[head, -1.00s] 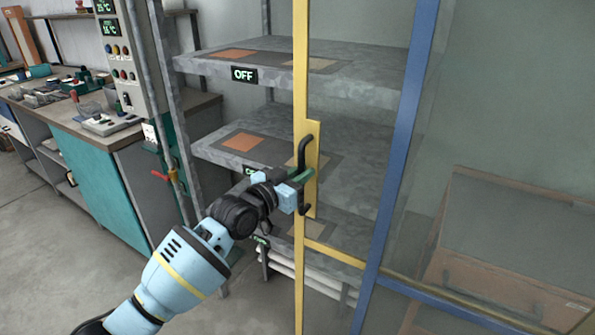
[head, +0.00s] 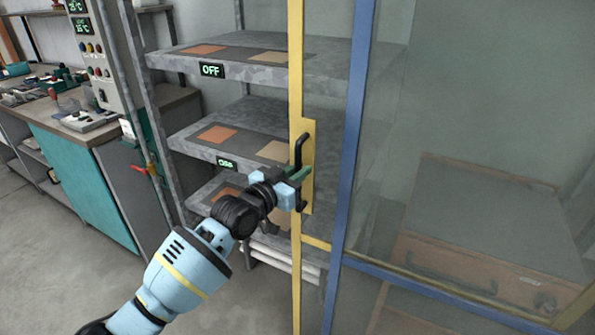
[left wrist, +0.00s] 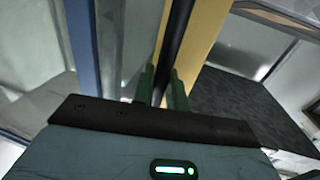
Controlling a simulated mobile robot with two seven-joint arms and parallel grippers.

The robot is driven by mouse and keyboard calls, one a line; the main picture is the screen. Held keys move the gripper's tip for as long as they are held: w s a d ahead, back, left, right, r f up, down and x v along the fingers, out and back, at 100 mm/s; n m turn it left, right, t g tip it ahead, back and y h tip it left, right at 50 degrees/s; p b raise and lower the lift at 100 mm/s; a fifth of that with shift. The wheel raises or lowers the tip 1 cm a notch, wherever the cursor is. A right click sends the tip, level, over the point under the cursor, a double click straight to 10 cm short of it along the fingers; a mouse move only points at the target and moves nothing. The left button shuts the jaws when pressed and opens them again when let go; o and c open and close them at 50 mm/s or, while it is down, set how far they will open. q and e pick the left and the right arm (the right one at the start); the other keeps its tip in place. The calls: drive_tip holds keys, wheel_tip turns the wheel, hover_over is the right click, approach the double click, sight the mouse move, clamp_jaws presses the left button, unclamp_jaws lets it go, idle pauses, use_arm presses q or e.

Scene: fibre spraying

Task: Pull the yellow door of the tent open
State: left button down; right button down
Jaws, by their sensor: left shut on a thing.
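The yellow door (head: 296,80) of the tent is a tall narrow yellow frame with a black bar handle (head: 299,150) on a yellow plate. My left gripper (head: 300,174) comes in from the lower left and is shut on the handle, at its lower half. In the left wrist view the green fingers (left wrist: 162,88) stand either side of the black handle bar (left wrist: 177,38), in front of the yellow door frame (left wrist: 203,38). My right gripper is not in view.
A blue post (head: 352,130) of the tent stands just right of the door, with clear panels beyond it. Grey shelves (head: 235,118) with orange and tan squares lie behind the door. A workbench (head: 85,140) is at the left. The floor (head: 60,270) at lower left is clear.

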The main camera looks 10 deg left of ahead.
use_arm(q)
drive_tip(key=c, duration=1.6)
unclamp_jaws()
drive_tip(key=shift+o, duration=0.6)
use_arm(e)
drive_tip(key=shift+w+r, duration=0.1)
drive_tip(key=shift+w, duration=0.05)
use_arm(q)
drive_tip(key=v, duration=0.8)
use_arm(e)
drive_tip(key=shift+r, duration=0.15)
use_arm(q)
drive_tip(key=shift+w, duration=0.1)
